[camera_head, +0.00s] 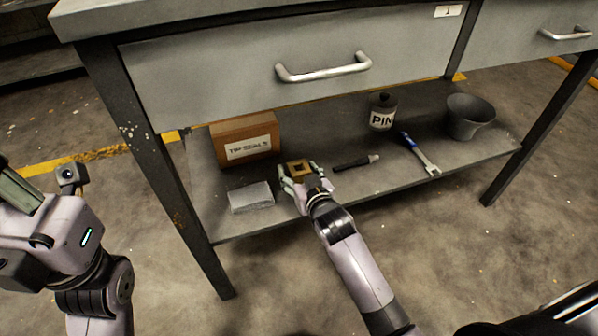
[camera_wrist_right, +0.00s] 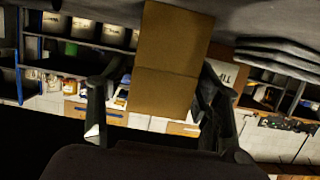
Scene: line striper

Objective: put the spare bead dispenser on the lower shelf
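A small tan box with a dark square opening on top (camera_head: 298,167), likely the bead dispenser, is at the lower shelf (camera_head: 330,205), left of its middle. My right gripper (camera_head: 303,174) has its fingers spread around the box. In the right wrist view the tan box (camera_wrist_right: 168,60) lies between the fingers (camera_wrist_right: 155,85), close to the right finger, with a gap showing beside the left one. Whether the box rests fully on the shelf is hard to see. My left gripper (camera_head: 15,190) is at the left edge, partly cut off, away from the shelf.
On the shelf stand a labelled cardboard box (camera_head: 245,137), a grey flat block (camera_head: 251,197), a dark marker-like tool (camera_head: 355,162), a bottle labelled PIN (camera_head: 383,112), a blue-handled wrench (camera_head: 420,154) and a grey bucket (camera_head: 469,117). A drawer (camera_head: 300,62) overhangs the shelf; table legs flank it.

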